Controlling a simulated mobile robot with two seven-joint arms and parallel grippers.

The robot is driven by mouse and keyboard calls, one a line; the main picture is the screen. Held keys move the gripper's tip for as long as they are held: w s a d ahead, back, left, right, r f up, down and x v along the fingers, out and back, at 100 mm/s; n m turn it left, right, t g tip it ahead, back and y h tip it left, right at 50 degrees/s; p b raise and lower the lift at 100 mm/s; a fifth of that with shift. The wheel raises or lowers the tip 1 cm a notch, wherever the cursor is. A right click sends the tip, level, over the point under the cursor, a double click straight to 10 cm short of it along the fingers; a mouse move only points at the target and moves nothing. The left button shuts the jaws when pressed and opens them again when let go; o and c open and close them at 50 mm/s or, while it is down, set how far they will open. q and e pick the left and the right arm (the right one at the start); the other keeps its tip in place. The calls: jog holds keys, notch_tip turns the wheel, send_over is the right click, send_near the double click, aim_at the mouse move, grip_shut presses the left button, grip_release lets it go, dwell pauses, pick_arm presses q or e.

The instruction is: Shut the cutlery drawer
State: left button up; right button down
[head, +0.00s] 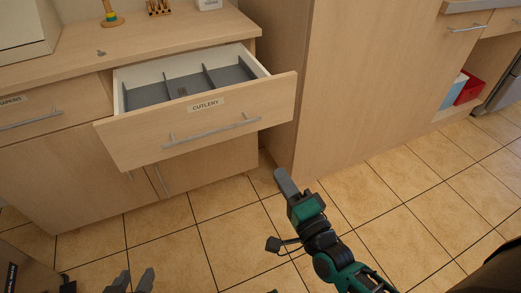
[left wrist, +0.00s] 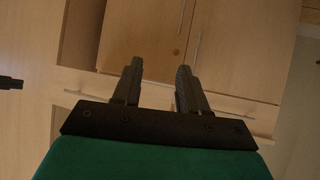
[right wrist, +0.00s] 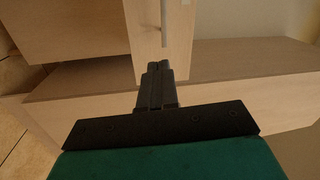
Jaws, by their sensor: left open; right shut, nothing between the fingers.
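The cutlery drawer (head: 185,136) stands pulled out from the wooden counter, with a label reading CUTLERY and a long metal handle (head: 212,131) on its front. Its grey divided tray (head: 188,88) shows inside. My right gripper (head: 281,177) is shut and empty, below and to the right of the drawer front, apart from it. It also shows in the right wrist view (right wrist: 159,68), fingers together. My left gripper (head: 132,280) is at the bottom edge of the head view, well below the drawer. Its fingers are apart and empty in the left wrist view (left wrist: 158,75).
Another closed drawer (head: 45,113) with a handle is to the left. A tall wooden cabinet side (head: 350,80) rises right of the cutlery drawer. A stacked-ring toy (head: 111,14) stands on the counter. The tiled floor (head: 225,225) in front is clear.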

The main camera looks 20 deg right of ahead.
pick_arm(q)
jog(key=b, duration=0.1)
jog(key=f+b, duration=0.1)
jog(key=d+f+b, duration=0.1)
jog(key=shift+w, duration=0.25)
pick_arm(e)
jog(key=w+r+m+h, duration=0.1)
jog(key=w+r+m, duration=0.1)
jog(key=w, duration=1.2)
jog(key=shift+w+d+r+t, duration=0.15)
jog(key=shift+d+r+t, duration=0.05)
jog(key=shift+d+t, duration=0.1)
pick_arm(q)
jog(key=shift+w, duration=0.1)
